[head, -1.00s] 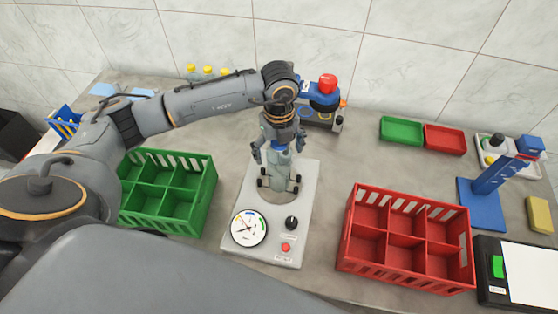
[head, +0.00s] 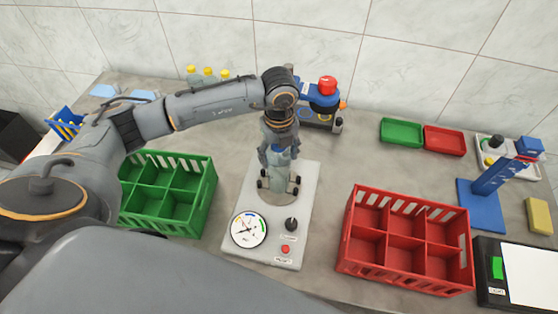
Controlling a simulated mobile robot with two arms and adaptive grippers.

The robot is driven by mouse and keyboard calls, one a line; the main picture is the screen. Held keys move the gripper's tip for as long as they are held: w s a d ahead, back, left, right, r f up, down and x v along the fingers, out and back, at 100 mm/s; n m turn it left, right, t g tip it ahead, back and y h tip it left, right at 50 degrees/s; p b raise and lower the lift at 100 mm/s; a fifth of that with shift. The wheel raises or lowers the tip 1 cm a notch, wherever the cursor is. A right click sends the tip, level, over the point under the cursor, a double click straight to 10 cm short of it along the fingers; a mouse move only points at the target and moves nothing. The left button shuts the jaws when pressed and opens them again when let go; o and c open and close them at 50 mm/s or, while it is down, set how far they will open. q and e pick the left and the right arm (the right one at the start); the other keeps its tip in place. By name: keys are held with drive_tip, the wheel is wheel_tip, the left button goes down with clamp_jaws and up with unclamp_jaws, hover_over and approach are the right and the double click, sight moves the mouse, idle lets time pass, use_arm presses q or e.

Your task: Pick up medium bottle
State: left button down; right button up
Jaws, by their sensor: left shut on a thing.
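A pale bottle with a blue cap (head: 279,155) stands upright in the holder of the grey device (head: 252,197) with a dial, in the middle of the bench. My left gripper (head: 278,158) comes down from above and is shut on the bottle near its top. The gripper's fingers hide part of the bottle. The bottle's lower part sits between the black clamps (head: 278,182) of the device. My right gripper is not in view.
A green crate (head: 205,190) stands left of the device and a red crate (head: 350,235) right of it; their compartments look empty. Several yellow-capped bottles (head: 208,74) stand at the back. A blue stand (head: 485,205) is at the right.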

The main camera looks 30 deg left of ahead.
use_arm(q)
drive_tip(key=shift+r, duration=0.1)
drive_tip(key=shift+w+r, duration=0.1)
drive_tip(key=shift+r, duration=0.1)
drive_tip(key=r, duration=0.1)
drive_tip(key=r+b, duration=0.1)
drive_tip(key=r, duration=0.1)
drive_tip(key=shift+s+d, duration=0.2)
drive_tip(key=s+d+r+b, duration=0.3)
drive_tip(key=s+d+r, duration=0.6)
drive_tip(key=shift+s+d+r+b, duration=0.2)
drive_tip(key=shift+s+d+b, duration=0.05)
drive_tip(key=shift+d+b, duration=0.1)
drive_tip(key=shift+w, duration=0.1)
